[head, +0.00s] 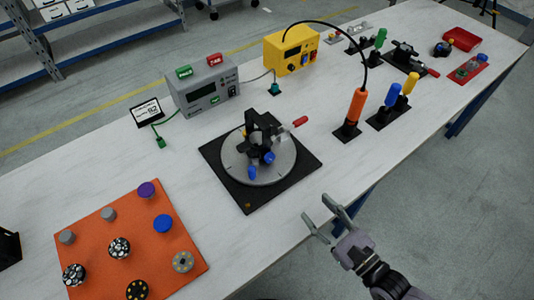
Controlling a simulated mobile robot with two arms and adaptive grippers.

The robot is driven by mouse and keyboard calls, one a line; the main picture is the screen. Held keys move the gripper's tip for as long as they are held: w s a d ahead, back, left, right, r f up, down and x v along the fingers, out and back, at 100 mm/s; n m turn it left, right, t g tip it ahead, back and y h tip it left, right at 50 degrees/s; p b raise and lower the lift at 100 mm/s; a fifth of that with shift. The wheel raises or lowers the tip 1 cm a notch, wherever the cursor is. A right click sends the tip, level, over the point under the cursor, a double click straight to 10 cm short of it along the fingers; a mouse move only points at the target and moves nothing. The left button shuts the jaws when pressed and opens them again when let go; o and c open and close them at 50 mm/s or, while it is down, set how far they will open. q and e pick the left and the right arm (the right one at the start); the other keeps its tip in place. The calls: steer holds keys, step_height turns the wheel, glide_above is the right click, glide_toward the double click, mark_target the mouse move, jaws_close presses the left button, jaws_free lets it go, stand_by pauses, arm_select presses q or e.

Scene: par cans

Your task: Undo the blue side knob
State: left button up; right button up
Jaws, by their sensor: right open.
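A dark clamp fixture (262,130) stands on a grey round turntable (236,165) on a black square base plate (300,165). Two blue knobs show on the fixture: one (268,157) at its right front and one (252,172) lower, at its front. I cannot tell which is the side knob. A red handle (300,122) sticks out to the right. My right gripper (313,205) is open and empty, apart from the fixture, to its lower right near the table's front edge. My left gripper is not in view.
An orange mat (190,238) with several knobs and discs lies at lower left. A grey meter box (205,87) and yellow box (290,50) stand behind. An orange-handled tool (355,105) with a black cable, and blue and yellow tools (392,95), stand to the right.

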steer(key=shift+w+a+r, duration=0.25)
steer(key=shift+w+a, duration=0.2)
steer(key=shift+w, duration=0.1)
steer(key=shift+w+a+r, duration=0.2)
steer(key=shift+w+a, duration=0.2)
steer(key=shift+w, duration=0.15)
steer(key=p, duration=0.2)
glide_toward(271, 160)
steer(key=shift+w+r, duration=0.15)
steer(key=shift+w, duration=0.05)
steer(key=x, duration=0.7)
steer(key=shift+w+a, duration=0.35)
steer(key=shift+w, duration=0.1)
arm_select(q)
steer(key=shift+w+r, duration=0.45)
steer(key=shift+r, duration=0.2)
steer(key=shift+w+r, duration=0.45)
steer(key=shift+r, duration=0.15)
arm_select(e)
steer(key=shift+c, duration=0.6)
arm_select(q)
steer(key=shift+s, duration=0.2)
arm_select(e)
jaws_close()
